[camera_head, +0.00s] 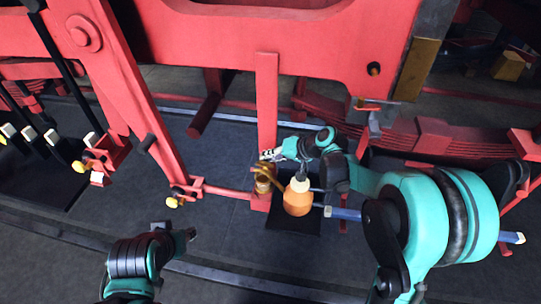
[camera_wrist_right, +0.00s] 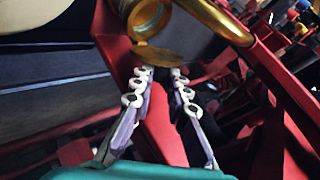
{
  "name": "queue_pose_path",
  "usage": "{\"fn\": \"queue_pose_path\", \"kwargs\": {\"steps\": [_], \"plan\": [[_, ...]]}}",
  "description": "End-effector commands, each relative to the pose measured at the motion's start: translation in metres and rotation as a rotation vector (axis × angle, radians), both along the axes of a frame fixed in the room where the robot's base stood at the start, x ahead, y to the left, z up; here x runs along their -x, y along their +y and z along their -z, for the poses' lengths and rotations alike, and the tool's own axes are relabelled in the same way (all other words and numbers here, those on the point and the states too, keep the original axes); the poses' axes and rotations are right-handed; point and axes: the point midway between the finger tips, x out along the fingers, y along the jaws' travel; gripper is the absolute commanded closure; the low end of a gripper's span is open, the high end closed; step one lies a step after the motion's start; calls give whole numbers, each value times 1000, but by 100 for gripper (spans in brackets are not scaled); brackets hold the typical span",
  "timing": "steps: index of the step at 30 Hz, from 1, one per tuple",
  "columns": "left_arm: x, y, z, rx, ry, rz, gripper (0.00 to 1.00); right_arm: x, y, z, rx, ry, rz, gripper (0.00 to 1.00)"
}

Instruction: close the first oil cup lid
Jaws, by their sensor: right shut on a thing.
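The brass oil cup (camera_head: 263,185) stands at the foot of the red upright bar. In the right wrist view, the cup (camera_wrist_right: 146,18) shows its open round mouth, with its flat brass lid (camera_wrist_right: 160,54) hinged out beside the rim. My right gripper (camera_head: 270,154) reaches in from the right, just above the cup. In the wrist view its fingertips (camera_wrist_right: 161,72) are at the lid's edge, shut on it with a visible gap between the fingers; the exact contact is partly hidden. My left gripper (camera_head: 188,234) is low in the head view, away from the cup; its jaws are unclear.
An orange oil can (camera_head: 298,198) stands just right of the cup on a dark pad (camera_head: 284,247). A red link rod (camera_head: 228,191) lies left of the cup. The floor at lower left is mostly clear.

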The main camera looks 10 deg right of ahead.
Motion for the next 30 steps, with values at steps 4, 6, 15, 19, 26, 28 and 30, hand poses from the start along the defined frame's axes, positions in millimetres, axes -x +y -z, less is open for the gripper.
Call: {"fn": "queue_pose_path", "kwargs": {"steps": [4, 6, 15, 19, 26, 28, 30], "plan": [[0, 0, 16, 0, 0, 0, 65, 15, 5, 7, 61, -189, 2, 100], [0, 0, 22, 0, 0, 0, 65, 19, 6, 9, 84, -262, 1, 100], [0, 0, 25, 0, 0, 0, 65, 24, 7, 7, 116, -350, -1, 100], [0, 0, 25, 0, 0, 0, 65, 23, 7, 7, 116, -349, -1, 100], [0, 0, 25, 0, 0, 0, 65, 23, 7, 7, 115, -349, 0, 64], [0, 0, 25, 0, 0, 0, 65, 23, 7, 7, 115, -349, 0, 64], [0, 0, 25, 0, 0, 0, 65, 23, 7, 6, 115, -348, 1, 64]]}}
